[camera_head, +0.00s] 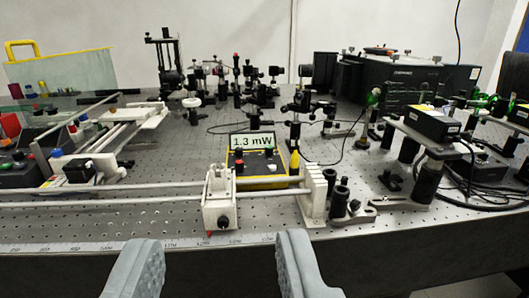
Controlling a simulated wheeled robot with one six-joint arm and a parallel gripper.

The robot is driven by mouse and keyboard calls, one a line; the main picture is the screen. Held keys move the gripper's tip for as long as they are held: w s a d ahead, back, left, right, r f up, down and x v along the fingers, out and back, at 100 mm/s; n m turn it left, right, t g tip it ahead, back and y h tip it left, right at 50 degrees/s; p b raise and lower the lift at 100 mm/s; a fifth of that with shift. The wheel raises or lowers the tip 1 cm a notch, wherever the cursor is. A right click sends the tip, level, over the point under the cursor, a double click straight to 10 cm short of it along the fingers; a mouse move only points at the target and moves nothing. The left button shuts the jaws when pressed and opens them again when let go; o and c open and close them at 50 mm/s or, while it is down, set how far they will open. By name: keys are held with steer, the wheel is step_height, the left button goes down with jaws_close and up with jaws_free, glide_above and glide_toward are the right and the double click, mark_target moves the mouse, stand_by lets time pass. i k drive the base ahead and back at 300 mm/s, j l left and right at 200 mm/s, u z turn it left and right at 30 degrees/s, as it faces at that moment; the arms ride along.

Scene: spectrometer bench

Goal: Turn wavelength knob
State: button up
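My gripper (220,242) shows at the bottom edge as two grey ribbed fingers, wide apart with nothing between them. Ahead of it, a white block (217,200) sits on the white rails at the bench's front, with a dark round knob (223,222) on its near face. Behind it is a yellow-edged power meter (258,162) reading 1.3 mW, with small red and dark knobs on its face. No label marks which knob is the wavelength knob, so I cannot tell. The gripper touches none of these.
The perforated bench (110,228) carries several optical mounts. A white end plate (313,195) closes the rails at right, near dark posts (340,200). A black spectrometer box (400,78) stands at the back right. Cables lie at right. A ruler strip (100,245) runs along the front edge.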

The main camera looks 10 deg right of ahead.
mark_target(269, 150)
steer(key=i+l+z, duration=0.35)
steer(key=l, duration=0.35)
steer(key=i+l+z, duration=0.3)
steer(key=i+l, duration=0.2)
steer(key=l, duration=0.15)
steer(key=i+l+z, duration=0.35)
steer(key=i+l, duration=0.15)
